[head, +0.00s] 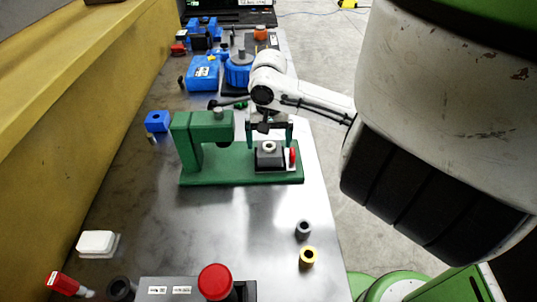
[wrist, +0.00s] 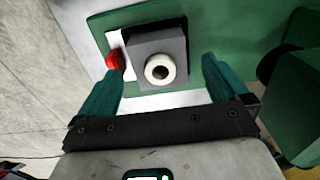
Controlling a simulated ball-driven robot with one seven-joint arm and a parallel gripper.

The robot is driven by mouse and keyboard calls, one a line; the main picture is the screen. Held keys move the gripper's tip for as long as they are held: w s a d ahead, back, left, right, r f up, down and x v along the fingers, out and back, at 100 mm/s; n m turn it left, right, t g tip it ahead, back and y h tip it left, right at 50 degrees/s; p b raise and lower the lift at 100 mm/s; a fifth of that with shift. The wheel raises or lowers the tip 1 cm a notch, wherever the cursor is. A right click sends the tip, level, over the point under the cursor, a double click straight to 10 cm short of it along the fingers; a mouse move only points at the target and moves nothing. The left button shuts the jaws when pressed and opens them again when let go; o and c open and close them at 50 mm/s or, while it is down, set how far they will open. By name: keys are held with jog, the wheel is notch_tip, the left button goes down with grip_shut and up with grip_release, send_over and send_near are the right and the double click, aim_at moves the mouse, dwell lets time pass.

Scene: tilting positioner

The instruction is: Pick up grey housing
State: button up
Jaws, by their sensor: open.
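The grey housing (head: 268,163) is a dark grey block with a pale ring (head: 269,147) on its top. It sits on the right part of the green base (head: 218,172) of a press-like stand. In the wrist view the housing (wrist: 150,45) lies just beyond the fingertips, with the dark-holed ring (wrist: 160,69) facing the camera. My gripper (head: 269,138) is above the housing, with teal fingers open. In the wrist view my gripper (wrist: 161,76) has one finger toward each side of the housing, and nothing is held.
A red knob (head: 292,157) is right beside the housing. The green upright (head: 187,145) stands to its left. Blue parts (head: 203,73) sit farther back. The table's left middle is clear.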

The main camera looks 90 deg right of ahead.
aim_at(269, 145)
jog(key=shift+d+f, duration=0.2)
jog(key=shift+f, duration=1.1)
jog(key=shift+d+f, duration=0.2)
jog(key=shift+f, duration=1.05)
jog(key=shift+r+p, duration=0.1)
jog(key=shift+p, duration=0.2)
jog(key=c, duration=1.8)
